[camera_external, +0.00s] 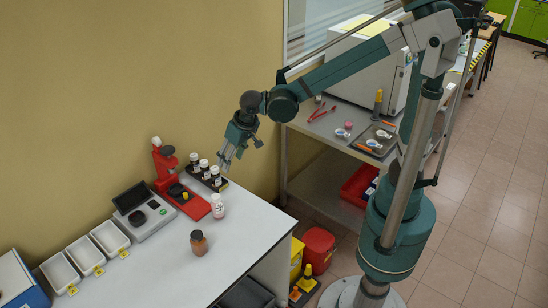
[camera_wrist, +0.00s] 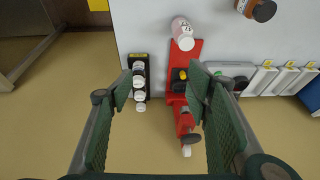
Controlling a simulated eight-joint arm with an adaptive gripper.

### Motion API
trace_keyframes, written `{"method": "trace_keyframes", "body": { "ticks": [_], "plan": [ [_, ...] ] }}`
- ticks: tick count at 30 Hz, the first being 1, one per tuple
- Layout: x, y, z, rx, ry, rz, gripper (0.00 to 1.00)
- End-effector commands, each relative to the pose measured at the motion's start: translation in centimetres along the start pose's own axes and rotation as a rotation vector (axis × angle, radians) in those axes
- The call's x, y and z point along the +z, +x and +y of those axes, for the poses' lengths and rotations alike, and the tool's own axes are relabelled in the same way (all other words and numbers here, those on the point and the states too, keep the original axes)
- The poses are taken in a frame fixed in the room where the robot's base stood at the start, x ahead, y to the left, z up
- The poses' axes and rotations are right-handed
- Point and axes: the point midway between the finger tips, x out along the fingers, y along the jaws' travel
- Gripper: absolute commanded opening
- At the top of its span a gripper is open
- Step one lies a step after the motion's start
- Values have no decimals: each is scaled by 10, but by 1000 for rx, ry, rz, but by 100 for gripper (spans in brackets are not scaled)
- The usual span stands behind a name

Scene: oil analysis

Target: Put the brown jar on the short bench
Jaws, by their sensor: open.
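The brown jar (camera_external: 198,243) with a dark cap stands upright on the white bench top (camera_external: 245,230), near its front edge. In the wrist view, the brown jar (camera_wrist: 252,8) is cut by the top edge, right of centre. My gripper (camera_external: 241,154) is open and empty, in the air near the wall and above the far end of the white bench. It is well away from the brown jar. In the wrist view its two fingers (camera_wrist: 160,85) are spread apart with nothing held between them. I cannot tell for sure which bench is the short one.
A scale (camera_external: 145,210) and white trays (camera_external: 85,258) line the wall. A metal bench (camera_external: 330,128) holds tools and a large white machine.

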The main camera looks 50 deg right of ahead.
Motion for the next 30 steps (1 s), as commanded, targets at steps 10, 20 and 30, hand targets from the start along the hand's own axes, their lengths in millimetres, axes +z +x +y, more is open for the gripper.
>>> {"method": "trace_keyframes", "body": {
  "ticks": [10, 20, 30],
  "plan": [
    [-1, -39, 96, -10, 4, 40, 49],
    [14, -70, 176, -11, 2, 86, 49],
    [43, -94, 248, -1, 1, 140, 49]
  ]
}}
